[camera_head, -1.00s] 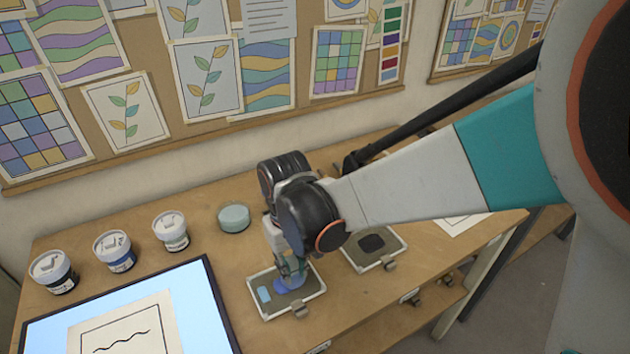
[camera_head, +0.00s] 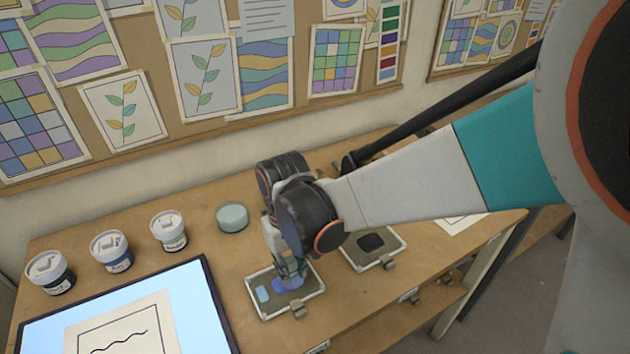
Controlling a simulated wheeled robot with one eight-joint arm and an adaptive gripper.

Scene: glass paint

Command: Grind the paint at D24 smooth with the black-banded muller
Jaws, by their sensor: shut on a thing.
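A framed grinding slab (camera_head: 258,309) lies near the front edge of the bench, with blue paint (camera_head: 281,286) spread near its middle. I can read no D24 label. My gripper (camera_head: 289,266) points down over this slab, below the dark wrist. It is shut on a small glassy, bluish muller (camera_head: 297,279), whose lower end is at the paint. I cannot tell whether it touches the slab. The gripper and wrist hide most of the muller, and its band colour cannot be made out.
A second slab (camera_head: 391,261) with a dark patch lies to the right, close to my wrist. Lidded jars (camera_head: 111,250) and a round pale-teal container (camera_head: 232,217) stand behind and left. A lit panel (camera_head: 190,290) with a drawing fills the front left.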

